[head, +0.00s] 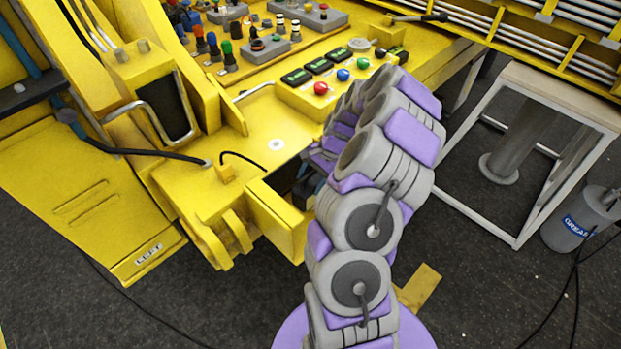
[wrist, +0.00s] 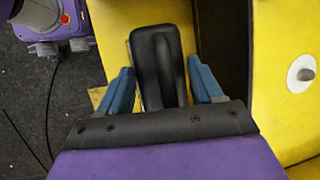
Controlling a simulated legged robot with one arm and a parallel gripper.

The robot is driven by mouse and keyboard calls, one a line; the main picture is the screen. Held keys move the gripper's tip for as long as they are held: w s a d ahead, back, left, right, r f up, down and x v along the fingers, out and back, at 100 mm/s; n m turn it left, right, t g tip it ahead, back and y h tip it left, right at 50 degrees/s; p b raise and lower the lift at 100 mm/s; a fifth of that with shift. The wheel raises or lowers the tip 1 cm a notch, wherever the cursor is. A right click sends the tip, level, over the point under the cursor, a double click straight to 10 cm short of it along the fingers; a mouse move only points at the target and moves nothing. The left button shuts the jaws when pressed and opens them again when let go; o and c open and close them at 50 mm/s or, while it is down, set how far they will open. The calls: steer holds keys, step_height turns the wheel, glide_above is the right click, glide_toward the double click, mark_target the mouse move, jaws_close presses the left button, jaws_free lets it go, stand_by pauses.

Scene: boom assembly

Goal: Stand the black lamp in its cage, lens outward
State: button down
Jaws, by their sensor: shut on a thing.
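The black lamp (wrist: 158,75) is between the two blue fingers of my gripper (wrist: 161,85) in the wrist view. My gripper is shut on it. The lamp's rounded dark back faces the camera; its lens cannot be seen. In the head view my gripper (head: 304,190) is at the box, partly hidden by my arm, and the lamp is not clearly visible.
A yellow control panel (head: 300,98) with coloured buttons lies behind the box. A black cable (head: 150,152) runs along the yellow deck. A metal-framed table (head: 530,85) and a grease can (head: 575,222) stand right. Dark floor (head: 470,285) is open in front.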

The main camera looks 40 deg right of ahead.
steer(key=shift+d, duration=0.25)
steer(key=shift+a, duration=0.45)
steer(key=shift+d, duration=0.1)
steer(key=shift+s+d+f, duration=0.1)
steer(key=shift+d+f, duration=0.2)
steer(key=shift+f, duration=0.1)
steer(key=shift+a, duration=0.2)
steer(key=shift+d+p, duration=0.1)
steer(key=shift+p, duration=0.3)
steer(key=shift+f+p, duration=0.15)
steer(key=shift+p, duration=0.5)
stand_by(0.7)
steer(key=shift+s+a+f, duration=0.15)
steer(key=shift+a+f, duration=0.05)
steer(key=shift+f, duration=0.65)
stand_by(0.9)
